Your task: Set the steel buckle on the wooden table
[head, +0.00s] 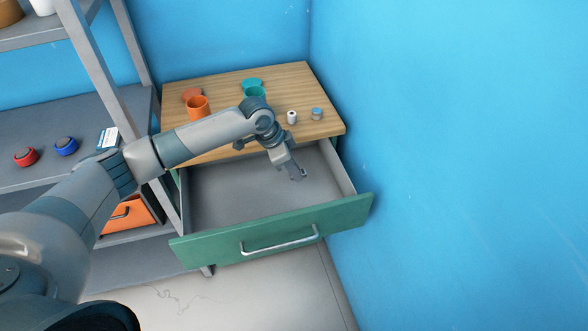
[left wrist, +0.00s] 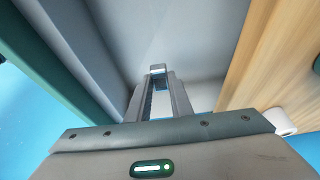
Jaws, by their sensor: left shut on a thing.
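My left gripper (head: 297,175) hangs over the open drawer, in front of the wooden table (head: 228,85). It is shut on a small grey metal piece, which I take to be the steel buckle (head: 301,176). In the left wrist view the piece (left wrist: 157,69) shows at the fingertips; its shape is too small to make out. The wooden table top (left wrist: 275,50) is at the right of that view, apart from the gripper. My right gripper is not in view.
The drawer (head: 340,210) is pulled out, and its visible floor is bare. An orange cup (head: 198,107), a teal cup (head: 255,92), a white roll (head: 292,117) and a small blue-topped jar (head: 317,114) stand on the table. A shelf is left; a blue wall right.

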